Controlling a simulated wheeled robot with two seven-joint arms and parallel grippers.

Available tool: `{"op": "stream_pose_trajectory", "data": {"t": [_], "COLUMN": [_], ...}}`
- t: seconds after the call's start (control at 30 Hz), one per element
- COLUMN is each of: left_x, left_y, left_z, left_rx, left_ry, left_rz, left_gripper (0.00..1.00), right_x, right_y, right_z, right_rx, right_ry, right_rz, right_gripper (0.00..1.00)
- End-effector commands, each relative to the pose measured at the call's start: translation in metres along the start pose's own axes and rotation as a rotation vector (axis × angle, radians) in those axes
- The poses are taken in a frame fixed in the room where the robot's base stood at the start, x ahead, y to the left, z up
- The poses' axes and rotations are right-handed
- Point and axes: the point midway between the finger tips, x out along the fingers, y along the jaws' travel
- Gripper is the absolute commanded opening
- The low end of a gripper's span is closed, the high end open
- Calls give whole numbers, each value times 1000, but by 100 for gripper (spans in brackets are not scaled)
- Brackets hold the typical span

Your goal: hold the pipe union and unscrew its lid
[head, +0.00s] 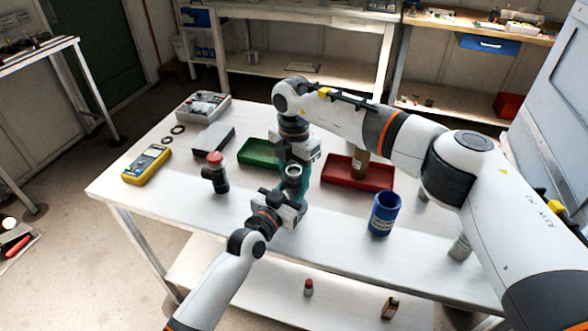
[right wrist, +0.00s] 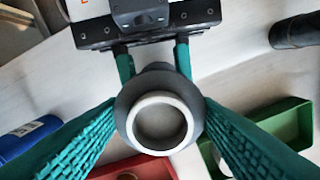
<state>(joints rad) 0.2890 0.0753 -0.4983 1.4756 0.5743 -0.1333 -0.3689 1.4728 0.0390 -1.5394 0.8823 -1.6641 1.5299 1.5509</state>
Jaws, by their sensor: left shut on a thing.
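The pipe union (head: 293,172) is a dark grey round fitting with a pale ring around its top opening. In the right wrist view the pipe union (right wrist: 160,118) appears from above. My left gripper (head: 289,200) is shut on its body; its teal fingers (right wrist: 153,62) reach in from the top of that view. My right gripper (head: 296,165) points down over the union. In the right wrist view its textured green fingers (right wrist: 160,108) flank the union's upper part, their tips close to its sides. Whether they touch it is unclear. I cannot make out a separate lid edge.
A green tray (head: 247,158), a red tray (head: 380,182) and a blue cup (head: 384,213) are near the arms. A dark red-topped bottle (head: 216,172), a yellow meter (head: 147,164) and a grey box (head: 212,139) stand left. The table's front left is clear.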

Motion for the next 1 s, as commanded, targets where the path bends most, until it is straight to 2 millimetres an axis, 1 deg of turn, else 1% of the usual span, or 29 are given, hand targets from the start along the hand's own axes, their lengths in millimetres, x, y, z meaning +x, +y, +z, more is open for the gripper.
{"op": "stream_pose_trajectory", "data": {"t": [0.13,0.27,1.0], "left_x": [0,0,0], "left_y": [0,0,1], "left_z": [-1,0,-1], "left_rx": [0,0,0], "left_ry": [1,1,1], "left_rz": [0,0,1], "left_gripper": [0,0,0], "right_x": [0,-1,-1], "right_y": [0,0,0], "right_z": [0,0,0], "right_rx": [-43,-231,-1820], "right_ry": [0,0,-1], "right_rz": [0,0,0], "right_gripper": [28,28,28]}}
